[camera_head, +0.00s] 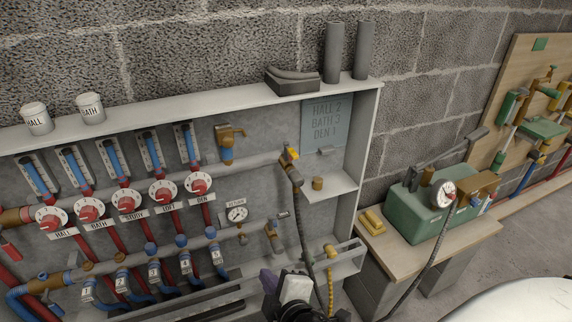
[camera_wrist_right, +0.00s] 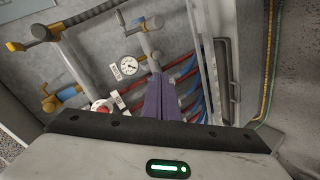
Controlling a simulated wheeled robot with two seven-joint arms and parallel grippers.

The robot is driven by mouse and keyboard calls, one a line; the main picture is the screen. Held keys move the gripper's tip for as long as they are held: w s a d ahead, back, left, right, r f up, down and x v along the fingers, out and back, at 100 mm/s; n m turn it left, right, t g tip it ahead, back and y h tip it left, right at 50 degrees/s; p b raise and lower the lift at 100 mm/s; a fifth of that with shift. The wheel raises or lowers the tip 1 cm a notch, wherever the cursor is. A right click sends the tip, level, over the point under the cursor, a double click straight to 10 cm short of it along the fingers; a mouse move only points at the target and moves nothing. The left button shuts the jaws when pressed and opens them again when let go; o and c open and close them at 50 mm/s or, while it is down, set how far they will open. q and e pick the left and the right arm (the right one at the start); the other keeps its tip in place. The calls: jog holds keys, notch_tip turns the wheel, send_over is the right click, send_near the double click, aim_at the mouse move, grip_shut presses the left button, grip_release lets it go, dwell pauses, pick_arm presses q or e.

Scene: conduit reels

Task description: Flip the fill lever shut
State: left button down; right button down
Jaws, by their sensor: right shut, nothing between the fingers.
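A valve with a yellow lever (camera_head: 291,153) sits at the right end of the upper manifold pipe, with a dark hose hanging from it. No label marks it as the fill lever. The yellow lever shows at the far left in the right wrist view (camera_wrist_right: 16,46). Another valve (camera_head: 273,236) ends the lower pipe; it is also in the wrist view (camera_wrist_right: 148,40). My right gripper (camera_head: 268,281) is low at the front of the cabinet, below this lower valve. Its purple fingers (camera_wrist_right: 158,90) are shut and empty, apart from the yellow lever. My left gripper is not in view.
A gauge (camera_head: 237,214) hangs beside the lower valve. A small shelf (camera_head: 325,186) and cabinet side wall (camera_head: 362,140) stand right of the valves. A green pump box (camera_head: 415,212) sits on the bench at right, with a black hose (camera_head: 420,262) hanging from it.

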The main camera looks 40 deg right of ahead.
aim_at(293, 154)
jog(key=w+d+r+n+t+h, duration=0.1)
jog(key=w+d+r+t+h, duration=0.1)
jog(key=r, duration=0.7)
jog(key=w+d+r+n+t+h, duration=0.1)
jog(key=w+d+r+h, duration=0.2)
jog(key=r, duration=0.5)
jog(key=shift+d+r+t+h, duration=0.25)
jog(key=shift+r+t+h, duration=0.15)
jog(key=shift+h, duration=0.2)
jog(key=w+d+p, duration=0.1)
jog(key=w+d, duration=0.7)
jog(key=shift+d, duration=0.25)
